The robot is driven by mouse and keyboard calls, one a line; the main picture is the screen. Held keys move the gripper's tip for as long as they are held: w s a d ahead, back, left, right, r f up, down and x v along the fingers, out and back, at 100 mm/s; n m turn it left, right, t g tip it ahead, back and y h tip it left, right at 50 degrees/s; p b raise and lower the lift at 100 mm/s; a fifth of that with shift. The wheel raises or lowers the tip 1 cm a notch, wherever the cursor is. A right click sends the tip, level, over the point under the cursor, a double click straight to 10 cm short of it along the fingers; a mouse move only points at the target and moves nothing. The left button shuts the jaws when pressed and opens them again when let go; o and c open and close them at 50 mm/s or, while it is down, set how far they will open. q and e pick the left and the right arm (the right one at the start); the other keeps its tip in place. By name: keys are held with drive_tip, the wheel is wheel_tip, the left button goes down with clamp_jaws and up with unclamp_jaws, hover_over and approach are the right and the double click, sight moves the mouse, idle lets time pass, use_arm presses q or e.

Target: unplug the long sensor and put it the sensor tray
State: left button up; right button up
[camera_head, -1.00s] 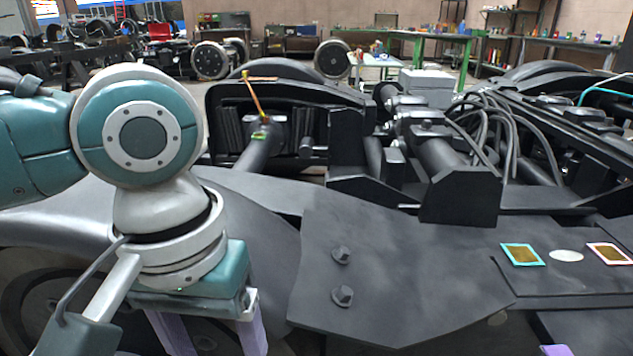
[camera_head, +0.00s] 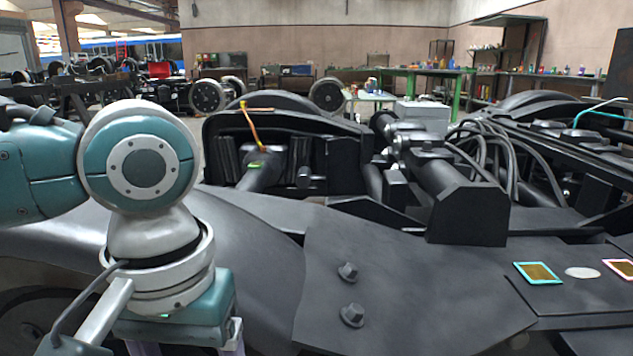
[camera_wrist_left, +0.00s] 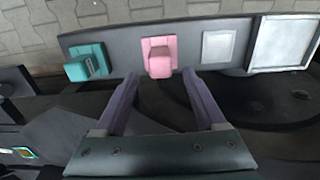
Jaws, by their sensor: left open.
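My left gripper (camera_wrist_left: 160,76) is open, with its two purple fingers spread and nothing between them. In the left wrist view the fingertips stop just short of a pink block (camera_wrist_left: 159,62) on a pink plate, which lies in line with the gap. A teal block (camera_wrist_left: 86,64) on a teal plate stands to its left. I cannot tell which of these is the long sensor. A white-rimmed shallow tray (camera_wrist_left: 283,42) is at the far right of the same dark shelf (camera_wrist_left: 125,45). In the head view the left gripper (camera_head: 188,347) shows only at the bottom edge. My right gripper is not in view.
A pale square plate (camera_wrist_left: 218,45) lies between the pink block and the tray. On the bogie (camera_head: 420,275) are a teal-framed square (camera_head: 538,273) and a pink-framed square (camera_head: 622,268). Two bolts (camera_head: 349,272) stick up from its plate. An orange cable (camera_head: 251,125) rises behind.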

use_arm(q)
wheel_tip(320, 180, down, 4)
drive_tip(key=b, duration=0.5)
drive_tip(key=shift+f, duration=1.9)
drive_tip(key=shift+p, duration=0.55)
drive_tip(key=shift+p, duration=0.6)
drive_tip(key=shift+c, duration=0.3)
